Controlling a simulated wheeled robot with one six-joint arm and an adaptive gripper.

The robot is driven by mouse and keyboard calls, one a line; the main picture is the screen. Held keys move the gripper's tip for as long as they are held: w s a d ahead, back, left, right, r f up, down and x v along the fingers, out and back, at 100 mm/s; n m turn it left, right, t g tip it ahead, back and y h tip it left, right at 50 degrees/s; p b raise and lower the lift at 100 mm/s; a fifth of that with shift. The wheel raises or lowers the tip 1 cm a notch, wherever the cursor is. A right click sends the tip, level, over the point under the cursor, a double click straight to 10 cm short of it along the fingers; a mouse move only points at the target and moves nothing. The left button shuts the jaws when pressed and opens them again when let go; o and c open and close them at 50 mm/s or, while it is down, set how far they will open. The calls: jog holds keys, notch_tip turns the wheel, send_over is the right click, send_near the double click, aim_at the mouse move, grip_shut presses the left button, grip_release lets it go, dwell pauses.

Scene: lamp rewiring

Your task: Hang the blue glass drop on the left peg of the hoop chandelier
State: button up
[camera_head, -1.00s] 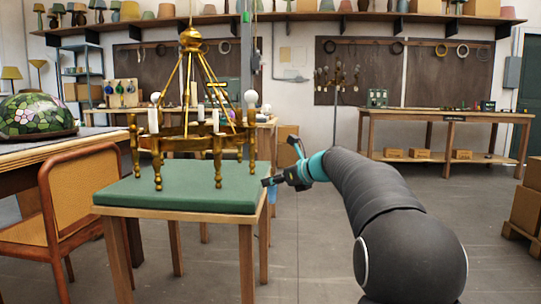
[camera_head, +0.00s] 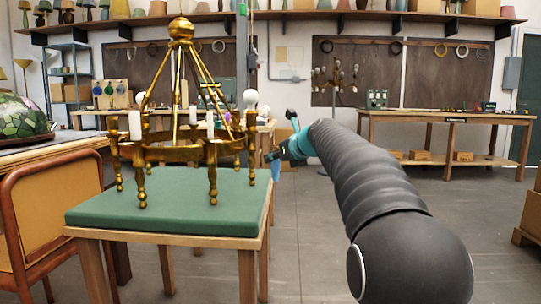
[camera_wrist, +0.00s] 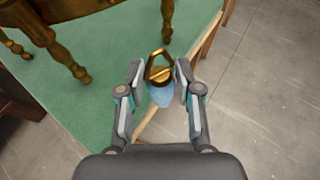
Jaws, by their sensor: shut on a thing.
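The hoop chandelier (camera_head: 160,153) is brass, with white candle sleeves and round bulbs, above the green-topped table (camera_head: 150,216). Its turned brass posts also show at the upper left of the wrist view (camera_wrist: 68,60). My gripper (camera_wrist: 160,74) is shut on the brass hanger of the blue glass drop (camera_wrist: 161,95), with the glass below the fingers. I cannot pick out the left peg.
A wooden chair (camera_head: 52,215) and a stained-glass lampshade (camera_head: 22,118) stand at the left. A long workbench (camera_head: 450,118) is at the back right. The grey floor (camera_head: 320,250) right of the table is mostly clear around my arm.

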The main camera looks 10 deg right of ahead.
jog(key=shift+w, duration=0.2)
jog(key=w+a+p, duration=0.1)
jog(key=w+a, duration=0.5)
jog(key=shift+a+f, duration=0.15)
jog(key=shift+a, duration=0.1)
dwell(0.5)
jog(key=shift+s+p, duration=0.2)
jog(key=shift+p, duration=0.45)
jog(key=shift+w+a+p, duration=0.15)
jog(key=shift+w+p, duration=0.05)
jog(key=shift+p, duration=0.15)
dwell(0.4)
jog(key=shift+w+a+p, duration=0.75)
jog(key=shift+p, duration=0.35)
jog(key=shift+w+a, duration=0.15)
jog(key=shift+w+a+r+p, duration=0.15)
jog(key=shift+a+r+p, duration=0.2)
jog(key=shift+p, duration=0.3)
